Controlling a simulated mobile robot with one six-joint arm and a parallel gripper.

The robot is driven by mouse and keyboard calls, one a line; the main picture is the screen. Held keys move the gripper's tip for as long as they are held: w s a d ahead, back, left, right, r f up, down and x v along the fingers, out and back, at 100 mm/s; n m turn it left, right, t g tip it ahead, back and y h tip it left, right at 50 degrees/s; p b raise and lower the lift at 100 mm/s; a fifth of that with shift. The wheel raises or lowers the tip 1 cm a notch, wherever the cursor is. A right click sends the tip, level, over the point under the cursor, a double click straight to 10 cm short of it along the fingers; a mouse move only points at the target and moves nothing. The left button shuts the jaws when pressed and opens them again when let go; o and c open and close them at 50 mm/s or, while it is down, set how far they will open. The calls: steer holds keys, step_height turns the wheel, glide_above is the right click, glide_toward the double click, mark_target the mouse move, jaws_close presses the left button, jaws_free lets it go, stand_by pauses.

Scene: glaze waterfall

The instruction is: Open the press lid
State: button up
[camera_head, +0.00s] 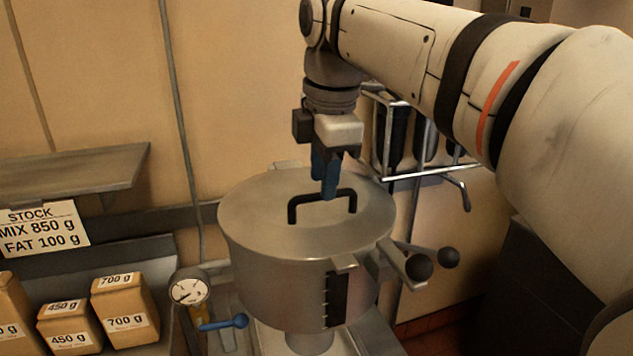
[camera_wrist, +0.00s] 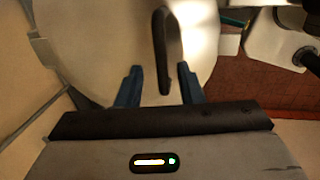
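The press lid (camera_head: 262,212) is a round metal disc lying flat and closed on the metal press pot (camera_head: 285,285). A black bar handle (camera_head: 292,208) stands up from the lid; it also shows in the wrist view (camera_wrist: 163,50). My gripper (camera_head: 328,192) points down just above the handle, at its upper bar. In the wrist view its blue fingers (camera_wrist: 160,85) are apart, with the handle's end between them in the picture. I see a gap on both sides of the handle. I cannot tell how far the fingertips reach down beside it.
A pressure gauge (camera_head: 189,290) and a blue-handled valve (camera_head: 238,321) are at the pot's left. Black-knobbed levers (camera_head: 419,266) stick out at its right. A wire rack (camera_head: 430,172) hangs behind. Labelled packs (camera_head: 126,309) sit on a shelf at lower left, under a stock sign (camera_head: 42,229).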

steer(key=shift+w+f, duration=0.1)
steer(key=shift+f, duration=0.75)
steer(key=shift+c, duration=0.4)
jaws_close()
